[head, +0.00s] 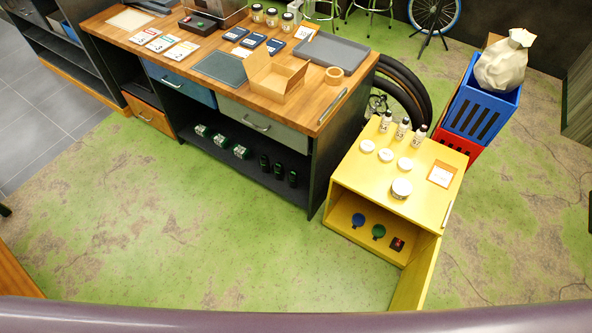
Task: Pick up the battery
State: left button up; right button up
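I cannot tell for certain which thing is the battery. Several small dark items (279,171) stand on the lower shelf of the workbench, to the right of several green-and-white items (220,140). A small black and red item (397,244) lies inside the open yellow cabinet (440,205), beside a green round item (378,231) and a blue round item (358,220). All are too small to identify. Neither of my grippers shows in the head view.
The wooden workbench (330,100) carries a grey tray (332,52), an open cardboard box (273,76), a tape roll (334,75), cards and jars. The yellow cabinet's door (418,275) stands open. Blue crate (482,108) stands behind. Green floor (190,220) in front is clear.

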aim_at(294, 175)
jog(key=i+j+z, duration=0.3)
jog(key=i+j, duration=0.25)
jog(key=i+j+z, duration=0.25)
jog(key=i+j, duration=0.25)
jog(key=j, duration=0.2)
jog(key=j+z, duration=0.45)
jog(key=j, duration=1.1)
